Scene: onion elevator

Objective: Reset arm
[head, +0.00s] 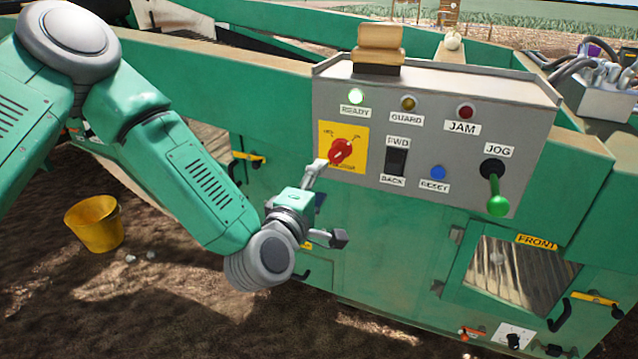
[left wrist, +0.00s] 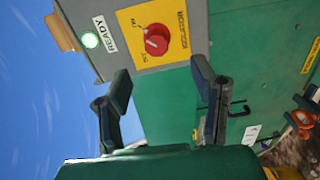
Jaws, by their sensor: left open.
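My left arm reaches in from the left in the head view. My left gripper (head: 330,205) is open and empty, in front of the green machine side, just below the red rotary knob (head: 341,151) on its yellow plate. In the left wrist view both fingers of the left gripper (left wrist: 163,98) are spread apart, and the red knob (left wrist: 157,39) shows beyond them, apart from the fingers. The grey control box (head: 450,110) carries the knob, a lit green READY lamp (head: 355,97), a blue RESET button (head: 438,172) and a JOG lever (head: 497,190). My right gripper is in neither view.
The green machine (head: 200,90) fills the space ahead, with a FRONT window (head: 520,272) at lower right. A yellow bucket (head: 94,224) stands on the soil at left. A wooden block (head: 379,45) sits atop the control box. Open soil lies at the lower left.

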